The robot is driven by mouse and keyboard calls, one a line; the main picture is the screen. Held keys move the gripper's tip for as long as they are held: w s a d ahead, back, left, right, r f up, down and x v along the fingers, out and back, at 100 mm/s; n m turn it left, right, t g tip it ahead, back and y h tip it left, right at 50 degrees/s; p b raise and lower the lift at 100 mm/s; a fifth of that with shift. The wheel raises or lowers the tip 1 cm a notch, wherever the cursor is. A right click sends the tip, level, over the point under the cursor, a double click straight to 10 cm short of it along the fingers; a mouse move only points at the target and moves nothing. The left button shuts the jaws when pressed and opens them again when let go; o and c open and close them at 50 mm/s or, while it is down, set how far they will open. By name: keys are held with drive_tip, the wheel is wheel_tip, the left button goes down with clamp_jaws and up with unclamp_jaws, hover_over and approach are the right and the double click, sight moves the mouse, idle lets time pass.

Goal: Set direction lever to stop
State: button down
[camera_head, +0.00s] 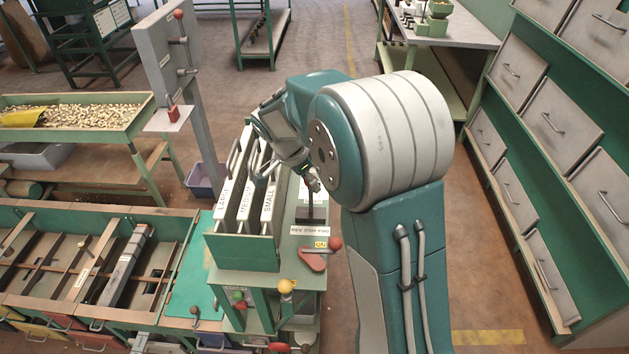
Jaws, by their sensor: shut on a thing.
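The direction lever (311,204) stands on a dark base on the green bench, behind a label plate (310,230) reading REV STOP FWD. My gripper (313,184) reaches down from my teal and grey arm to the top of this lever and is shut on it. The lever's top is hidden in the jaws. The lower part looks roughly upright, near the middle of the label, but its exact setting is hard to tell.
A red-knobbed lever (320,254) with an ON label sits just in front. Left of the lever stand upright plates (246,190) marked with sizes, including MEDIUM and SMALL. A yellow knob (286,286) is below. Drawer cabinets (550,130) line the right, with open floor between.

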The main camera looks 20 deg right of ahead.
drive_tip(key=shift+w, duration=0.1)
drive_tip(key=shift+c, duration=1.5)
unclamp_jaws()
drive_tip(key=shift+a, duration=0.1)
drive_tip(key=shift+r, duration=0.1)
drive_tip(key=v, duration=1.1)
drive_tip(key=shift+a+r, duration=0.2)
drive_tip(key=shift+r, duration=0.1)
